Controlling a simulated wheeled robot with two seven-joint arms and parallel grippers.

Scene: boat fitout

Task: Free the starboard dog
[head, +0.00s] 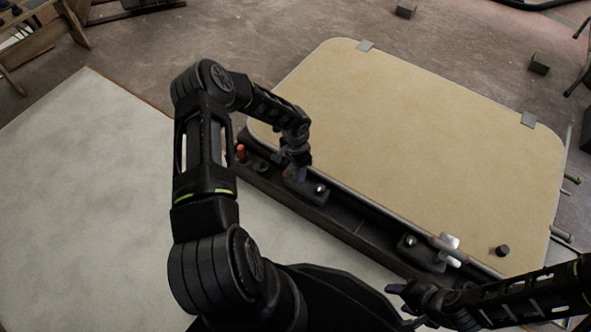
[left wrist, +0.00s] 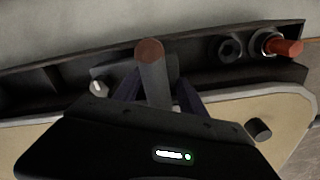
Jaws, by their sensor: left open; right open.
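The tan hatch panel (head: 400,130) has two dark dog mounts along its near edge. My left gripper (head: 295,172) is over the left dog (head: 308,188). In the left wrist view, its handle, a grey rod with a reddish-brown end (left wrist: 151,70), stands between the open fingers (left wrist: 158,92). Whether they touch it is unclear. The right dog (head: 410,243) has a handle with a reddish tip beside a pale block (head: 449,243). My right gripper (head: 404,304) is open and empty, nearer than the right dog. No label shows which dog is starboard.
A dark rail (head: 345,219) runs along the panel's near edge. An orange-red peg (head: 241,152) stands at its left end, also in the left wrist view (left wrist: 284,47), beside a dark nut (left wrist: 230,48). A black knob (head: 502,250) sits on the panel's right corner.

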